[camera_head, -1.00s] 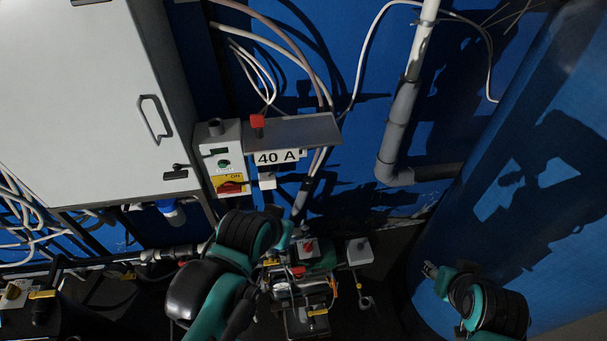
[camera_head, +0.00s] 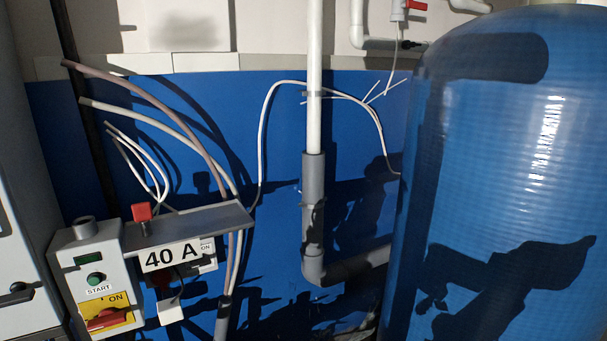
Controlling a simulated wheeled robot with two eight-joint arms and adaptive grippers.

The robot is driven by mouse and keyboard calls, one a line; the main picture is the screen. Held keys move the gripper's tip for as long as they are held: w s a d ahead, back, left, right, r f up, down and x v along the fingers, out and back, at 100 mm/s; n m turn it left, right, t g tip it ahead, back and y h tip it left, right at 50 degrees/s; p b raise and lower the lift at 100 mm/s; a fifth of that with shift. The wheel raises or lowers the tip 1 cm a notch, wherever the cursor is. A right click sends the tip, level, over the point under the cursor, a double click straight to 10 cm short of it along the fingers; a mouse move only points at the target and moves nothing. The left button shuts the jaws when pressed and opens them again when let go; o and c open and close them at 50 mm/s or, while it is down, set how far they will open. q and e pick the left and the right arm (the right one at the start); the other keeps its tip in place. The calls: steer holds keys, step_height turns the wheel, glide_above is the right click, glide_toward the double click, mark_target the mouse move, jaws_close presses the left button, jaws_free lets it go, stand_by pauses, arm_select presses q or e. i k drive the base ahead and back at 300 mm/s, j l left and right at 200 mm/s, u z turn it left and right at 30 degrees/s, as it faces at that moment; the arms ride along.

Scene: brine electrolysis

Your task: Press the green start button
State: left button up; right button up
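The green start button (camera_head: 96,279) is a small round button on the front of a grey control box (camera_head: 75,262) at the lower left. A white START label (camera_head: 98,290) sits just under it, and a small dark green display (camera_head: 88,259) is above it. Below is a yellow plate marked ON with a red rotary switch (camera_head: 106,318). Neither of my grippers shows in the head view now, and nothing covers the button.
A grey shelf (camera_head: 190,222) with a 40 A sign and a red-topped part (camera_head: 142,212) juts out right of the box. A grey cabinet (camera_head: 22,240) stands at the left edge. A large blue tank (camera_head: 500,180) fills the right. A white and grey pipe (camera_head: 313,180) runs down the blue wall.

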mark_target(94, 281)
steer(key=k+j+u, duration=0.15)
steer(key=j+u, duration=0.3)
steer(key=k+j+u, duration=0.1)
steer(key=j+u, duration=0.2)
steer(key=u, duration=0.2)
